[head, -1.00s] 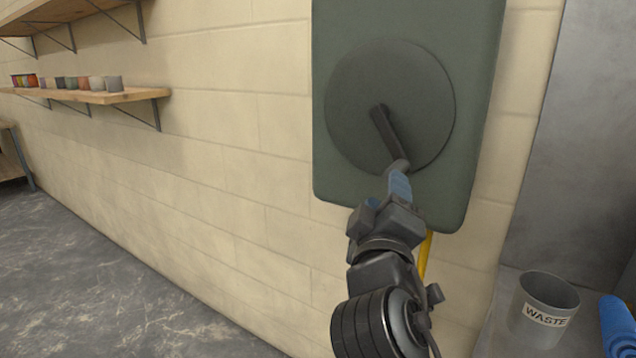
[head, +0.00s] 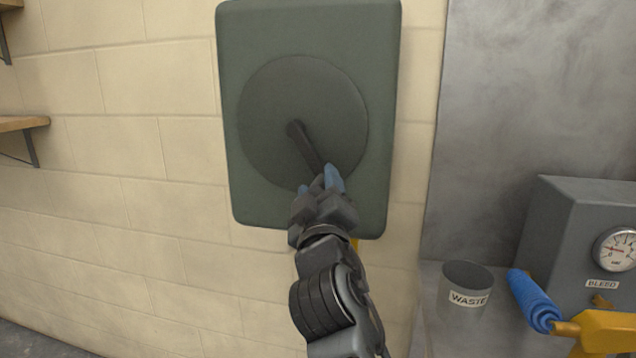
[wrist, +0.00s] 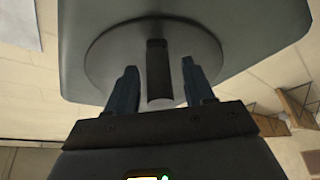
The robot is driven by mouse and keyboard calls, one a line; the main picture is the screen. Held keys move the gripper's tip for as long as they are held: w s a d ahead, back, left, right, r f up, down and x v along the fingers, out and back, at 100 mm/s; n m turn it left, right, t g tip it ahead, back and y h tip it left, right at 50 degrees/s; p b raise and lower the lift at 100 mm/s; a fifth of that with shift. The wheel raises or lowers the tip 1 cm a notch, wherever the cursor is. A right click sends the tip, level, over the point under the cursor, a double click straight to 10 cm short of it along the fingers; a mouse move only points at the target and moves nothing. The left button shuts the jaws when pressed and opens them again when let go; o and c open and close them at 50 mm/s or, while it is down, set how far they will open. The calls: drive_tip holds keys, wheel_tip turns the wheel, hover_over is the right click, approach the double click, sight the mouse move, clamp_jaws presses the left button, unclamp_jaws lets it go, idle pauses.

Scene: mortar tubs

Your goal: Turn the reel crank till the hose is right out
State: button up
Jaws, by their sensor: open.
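The reel (head: 268,85) is a dark round disc on a green-grey wall plate (head: 250,205). Its dark crank (head: 305,147) runs from the hub down and to the right. My gripper (head: 319,180) is at the crank's outer end, with its blue fingers open. In the wrist view the crank handle (wrist: 159,75) stands between the two spread fingers, with a visible gap on each side. A short piece of yellow hose (head: 355,243) shows under the plate. The rest of the hose is hidden or out of view.
A grey waste bin (head: 465,290) stands at the lower right. Beside it are a blue roll-like grip (head: 533,300) on a yellow tool and a grey box with a gauge (head: 614,249). Wooden shelves (head: 22,123) are at the far left.

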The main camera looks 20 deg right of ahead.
drive_tip(key=shift+w+d, duration=0.1)
drive_tip(key=shift+c, duration=0.4)
clamp_jaws()
